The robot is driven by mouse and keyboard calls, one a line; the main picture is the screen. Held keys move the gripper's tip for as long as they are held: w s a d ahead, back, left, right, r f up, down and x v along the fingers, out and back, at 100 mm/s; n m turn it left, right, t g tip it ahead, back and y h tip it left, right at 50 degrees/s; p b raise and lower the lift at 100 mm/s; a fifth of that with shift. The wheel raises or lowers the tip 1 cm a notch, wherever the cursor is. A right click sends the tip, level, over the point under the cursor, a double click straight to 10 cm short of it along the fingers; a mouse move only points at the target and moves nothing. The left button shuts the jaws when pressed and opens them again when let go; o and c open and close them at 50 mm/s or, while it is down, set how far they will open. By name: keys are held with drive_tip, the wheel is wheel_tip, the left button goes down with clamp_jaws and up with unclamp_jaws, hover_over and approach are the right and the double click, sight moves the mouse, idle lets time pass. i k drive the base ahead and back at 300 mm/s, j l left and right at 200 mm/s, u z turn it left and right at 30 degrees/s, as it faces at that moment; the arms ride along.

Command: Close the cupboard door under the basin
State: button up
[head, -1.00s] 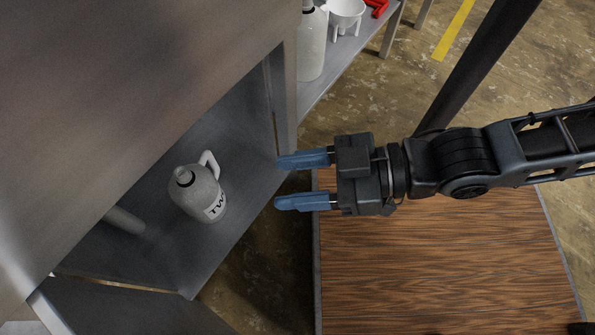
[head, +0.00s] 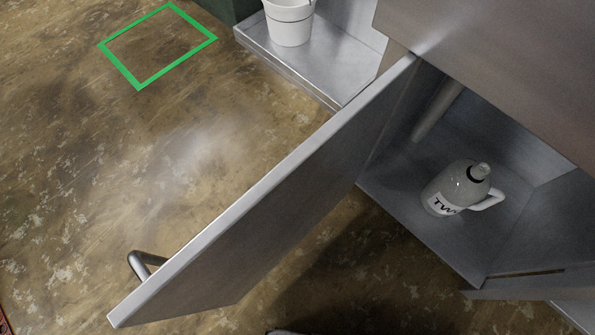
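The cupboard door (head: 270,205) stands wide open and swings out from the cupboard toward the lower left. Its bar handle (head: 143,264) is on the far outer face, near the free edge. The open cupboard (head: 520,170) under the metal basin unit (head: 490,60) is at the right. A grey jug (head: 455,190) with a white handle and a dark-lettered label stands upright inside, near the front. My gripper is not in view now.
A white bucket (head: 289,22) stands on a low metal shelf (head: 345,70) beyond the door. A green square outline (head: 140,88) marks the floor at upper left. The concrete floor (head: 110,190) left of the door is clear.

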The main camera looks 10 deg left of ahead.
sight(222, 263)
drive_tip(key=k+j, duration=0.1)
drive_tip(key=j, duration=0.2)
drive_tip(key=k+j, duration=0.1)
drive_tip(key=j, duration=0.15)
drive_tip(key=k+j, duration=0.1)
drive_tip(key=j, duration=0.2)
drive_tip(key=i+j, duration=0.1)
drive_tip(key=j, duration=0.25)
drive_tip(key=i+j+z, duration=0.1)
drive_tip(key=j, duration=0.25)
